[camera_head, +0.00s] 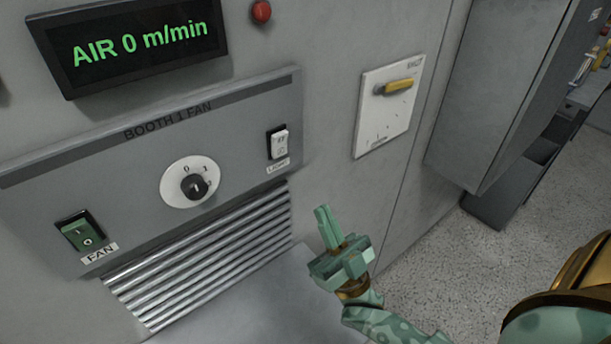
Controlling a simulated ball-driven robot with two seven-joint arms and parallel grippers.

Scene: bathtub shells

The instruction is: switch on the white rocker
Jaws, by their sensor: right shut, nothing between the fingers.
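The white rocker (281,144) sits in a dark frame at the right end of the grey panel (235,125), above a small label that seems to read LIGHT. My right gripper (323,212) is shut and empty. It points upward, below and to the right of the white rocker in the picture, and is apart from it. My left gripper is not in view.
The panel also has a green FAN rocker (79,234) and a dial (194,187). A display (135,45) reads AIR 0 m/min, beside a red lamp (261,11). A white plate with a yellow handle (399,87) is at right. Louvres (205,260) lie below.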

